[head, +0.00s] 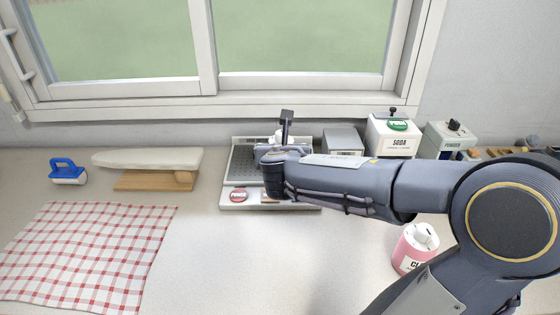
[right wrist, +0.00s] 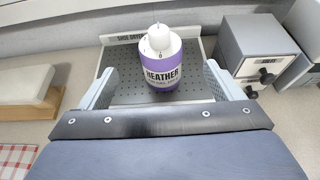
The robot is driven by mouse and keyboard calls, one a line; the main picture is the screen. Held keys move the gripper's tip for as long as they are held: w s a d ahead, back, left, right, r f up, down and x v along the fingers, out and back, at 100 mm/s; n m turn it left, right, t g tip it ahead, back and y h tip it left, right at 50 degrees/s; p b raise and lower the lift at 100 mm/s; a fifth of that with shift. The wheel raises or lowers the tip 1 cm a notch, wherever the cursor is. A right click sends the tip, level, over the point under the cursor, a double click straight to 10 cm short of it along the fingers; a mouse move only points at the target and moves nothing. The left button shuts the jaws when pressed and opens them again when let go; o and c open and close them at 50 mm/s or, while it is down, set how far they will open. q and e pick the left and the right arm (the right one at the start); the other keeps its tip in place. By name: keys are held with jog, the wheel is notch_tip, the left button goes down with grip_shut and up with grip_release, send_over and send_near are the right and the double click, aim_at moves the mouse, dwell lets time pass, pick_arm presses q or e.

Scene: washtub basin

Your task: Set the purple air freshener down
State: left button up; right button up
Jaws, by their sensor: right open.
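The purple air freshener (right wrist: 161,76) has a white cap and a "HEATHER" label, and stands upright on the grey perforated tray (right wrist: 200,92) in the right wrist view. In the head view my right arm hides nearly all of it. My right gripper (right wrist: 160,84) is open, with one finger on each side of the air freshener and visible gaps to both. In the head view the gripper (head: 280,140) is over the tray (head: 240,165). My left gripper is not in view.
A pink container (head: 414,247) is near my right arm. A checked cloth (head: 85,250), blue-handled brush (head: 67,171) and small board (head: 150,160) are left. Front middle is clear.

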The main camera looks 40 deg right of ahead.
jog(key=s+a+f+m+g+y, duration=0.1)
jog(key=s+a+f+m, duration=0.1)
jog(key=s+m, duration=0.2)
jog(key=s+a+f+m+g+y, duration=0.2)
jog(key=s+f+m, duration=0.1)
jog(key=s+m, duration=0.2)
jog(key=s+a+f+m+g+y, duration=0.1)
jog(key=s+m, duration=0.3)
jog(key=m, duration=0.4)
jog(key=shift+s+a+f+y, duration=0.3)
jog(key=shift+s+a+f, duration=0.1)
jog(key=shift+a+f, duration=0.4)
jog(key=s+a+f+m+y, duration=0.1)
jog(key=a+m, duration=0.1)
jog(key=s+a+m+y, duration=0.1)
jog(key=s+a+m, duration=0.1)
jog(key=s+a+f+m+y, duration=0.1)
jog(key=a+m+y, duration=0.1)
jog(key=a+m, duration=0.1)
jog(key=shift+s+f+g, duration=0.3)
jog(key=shift+g, duration=0.1)
jog(key=s+a+m+y, duration=0.1)
jog(key=a+m, duration=0.1)
jog(key=s+a+m+y, duration=0.1)
jog(key=a+m, duration=0.1)
jog(key=a+m+y, duration=0.1)
jog(key=a+y, duration=0.1)
jog(key=a, duration=0.1)
jog(key=shift+s+m, duration=0.4)
